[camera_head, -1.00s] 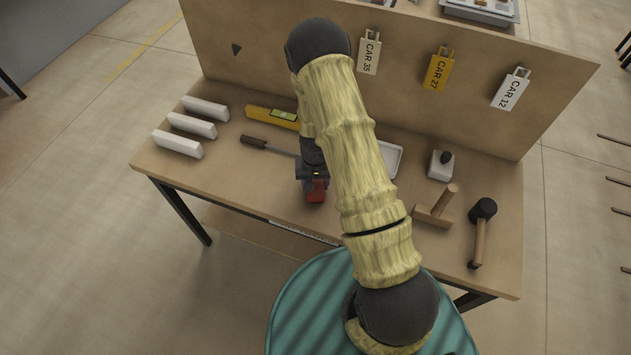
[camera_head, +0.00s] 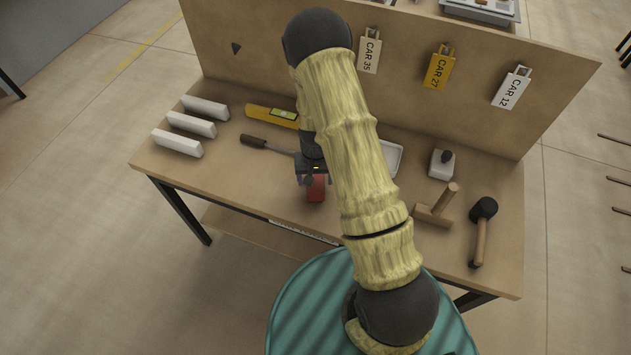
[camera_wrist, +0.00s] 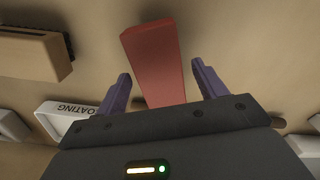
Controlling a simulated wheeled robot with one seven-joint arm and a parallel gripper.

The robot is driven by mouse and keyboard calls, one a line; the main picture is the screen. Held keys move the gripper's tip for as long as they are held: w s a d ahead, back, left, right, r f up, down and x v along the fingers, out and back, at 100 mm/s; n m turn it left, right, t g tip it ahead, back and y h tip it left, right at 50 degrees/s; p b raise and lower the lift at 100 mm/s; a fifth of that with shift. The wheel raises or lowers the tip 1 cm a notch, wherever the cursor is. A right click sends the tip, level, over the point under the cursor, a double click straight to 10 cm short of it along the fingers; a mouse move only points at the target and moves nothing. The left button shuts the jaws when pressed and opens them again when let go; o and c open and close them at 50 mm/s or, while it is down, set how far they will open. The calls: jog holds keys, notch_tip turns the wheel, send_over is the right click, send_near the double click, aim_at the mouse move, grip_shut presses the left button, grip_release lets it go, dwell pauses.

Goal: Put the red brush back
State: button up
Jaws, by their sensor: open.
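The red brush (camera_head: 316,190) shows as a red block on the workbench near its front edge, partly covered by my gripper in the head view. In the wrist view the red brush (camera_wrist: 153,50) lies lengthwise between my two purple fingers, with a gap on each side. My gripper (camera_wrist: 160,69) is open and holds nothing. In the head view my gripper (camera_head: 316,181) is over the far part of the red brush. The brush's near end in the wrist view is hidden by the gripper body, and no bristles can be made out.
A white tray (camera_head: 396,155) lies behind my arm; its lettering shows in the wrist view (camera_wrist: 75,108). A dark-handled tool (camera_head: 254,142), yellow level (camera_head: 258,113) and white bricks (camera_head: 177,143) lie left. A wooden tool (camera_head: 433,216) and mallet (camera_head: 480,235) lie right. A board (camera_head: 270,60) stands behind.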

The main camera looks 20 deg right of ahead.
notch_tip(320, 180, up, 10)
jog(key=b, duration=0.1)
dwell(0.4)
jog(key=s+r+n+t, duration=0.2)
jog(key=s+r, duration=1.2)
jog(key=shift+r+n+t, duration=0.2)
jog(key=shift+n+t, duration=0.1)
